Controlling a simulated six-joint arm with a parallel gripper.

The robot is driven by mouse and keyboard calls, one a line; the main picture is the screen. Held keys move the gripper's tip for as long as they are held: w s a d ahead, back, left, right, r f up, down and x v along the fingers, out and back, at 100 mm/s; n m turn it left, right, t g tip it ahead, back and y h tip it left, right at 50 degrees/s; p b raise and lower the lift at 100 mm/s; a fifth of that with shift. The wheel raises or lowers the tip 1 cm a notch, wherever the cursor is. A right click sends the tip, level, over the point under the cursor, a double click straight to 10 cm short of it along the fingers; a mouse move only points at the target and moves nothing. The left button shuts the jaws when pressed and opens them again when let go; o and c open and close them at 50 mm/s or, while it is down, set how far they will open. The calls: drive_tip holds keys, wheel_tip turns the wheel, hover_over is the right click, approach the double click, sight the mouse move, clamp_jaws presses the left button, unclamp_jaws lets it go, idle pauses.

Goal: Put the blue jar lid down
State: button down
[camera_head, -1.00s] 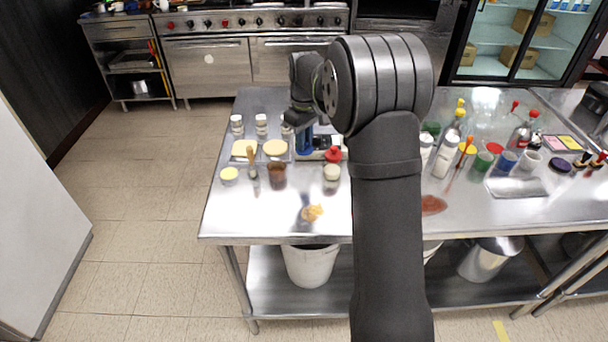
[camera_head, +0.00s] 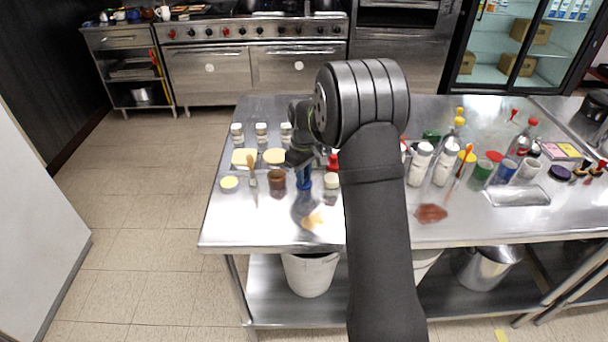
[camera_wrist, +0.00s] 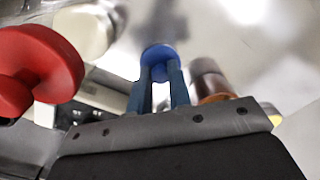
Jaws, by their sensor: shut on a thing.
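The blue jar lid (camera_wrist: 159,55) is held between the tips of the two blue fingers of my gripper (camera_wrist: 159,75) in the wrist view. In the head view my gripper (camera_head: 304,182) points down over the left part of the steel table (camera_head: 225,220), between a brown cup (camera_head: 277,179) and a small pale-topped jar (camera_head: 331,181). The lid itself cannot be made out in the head view. I cannot tell whether the lid touches the table.
A red-topped item (camera_wrist: 40,65) is close at the left in the wrist view. Pale lids (camera_head: 274,156) and several small jars (camera_head: 261,130) stand behind.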

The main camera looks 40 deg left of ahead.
drive_tip(key=shift+f, duration=0.15)
drive_tip(key=c, duration=1.3)
unclamp_jaws()
drive_tip(key=shift+c, duration=0.2)
wheel_tip(320, 180, up, 12)
drive_tip(key=shift+r, duration=0.2)
wheel_tip(320, 180, down, 12)
drive_tip(key=shift+f, duration=0.15)
drive_tip(key=shift+r, duration=2)
